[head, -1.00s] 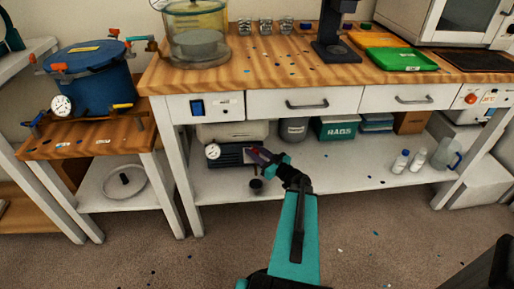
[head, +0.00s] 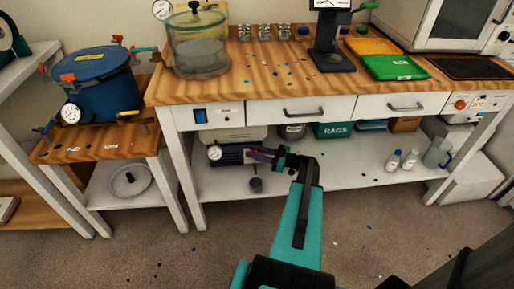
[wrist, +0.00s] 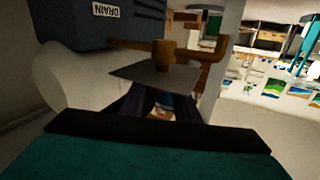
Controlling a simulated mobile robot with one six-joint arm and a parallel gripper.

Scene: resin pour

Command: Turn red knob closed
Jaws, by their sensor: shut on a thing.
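A dark blue-grey pump (head: 235,157) with a round gauge sits on the lower shelf of the bench. My gripper (head: 259,153) is at its right end, with a small reddish patch at the fingertips. In the wrist view the dark fingers (wrist: 160,104) reach toward a brass fitting (wrist: 165,55) beside the pump body (wrist: 85,24), which has a DRAIN label. A flat grey plate (wrist: 155,77) lies in front of the fitting and covers part of it. My gripper is shut on what appears to be the red knob, mostly hidden by the fingers.
The bench top (head: 275,82) is above my arm, and a white bench leg (head: 186,180) stands left of the pump. A small dark cup-like thing (head: 256,185) is below the gripper. A green RAGS box (head: 332,130) is to the right. The shelf's middle is clear.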

